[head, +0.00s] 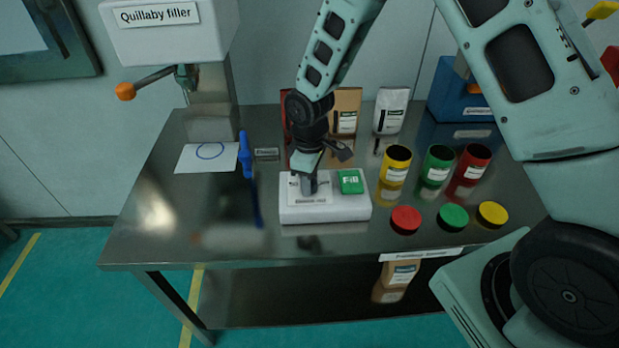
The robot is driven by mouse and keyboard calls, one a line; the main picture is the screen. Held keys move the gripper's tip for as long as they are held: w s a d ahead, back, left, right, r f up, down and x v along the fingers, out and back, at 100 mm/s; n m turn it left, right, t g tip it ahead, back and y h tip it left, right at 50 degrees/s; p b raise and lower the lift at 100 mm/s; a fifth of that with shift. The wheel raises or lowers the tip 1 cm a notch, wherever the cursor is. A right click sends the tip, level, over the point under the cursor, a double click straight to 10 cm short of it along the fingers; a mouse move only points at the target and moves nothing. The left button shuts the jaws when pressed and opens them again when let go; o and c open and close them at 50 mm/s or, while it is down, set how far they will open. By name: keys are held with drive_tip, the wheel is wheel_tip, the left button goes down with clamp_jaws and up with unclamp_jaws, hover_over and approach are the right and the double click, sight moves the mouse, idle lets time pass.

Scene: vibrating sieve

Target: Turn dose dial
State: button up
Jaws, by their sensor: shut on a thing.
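A white control box (325,211) sits on the steel table near its middle. A green button marked Fill (351,182) is on the right of its top. My gripper (309,184) points down at the left part of the box top, over a pale label plate (296,196). It is shut on the dose dial there. The fingers and wrist hide most of the dial, so its pointer and setting cannot be read.
Yellow (397,160), green (438,163) and red (474,162) cups stand right of the box, with coloured lids in front. Bags stand behind.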

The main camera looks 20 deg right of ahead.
idle(0.3)
drive_tip(key=o, duration=1)
wheel_tip(320, 180, up, 18)
drive_tip(key=shift+f+b, duration=0.25)
drive_tip(key=shift+b, duration=0.55)
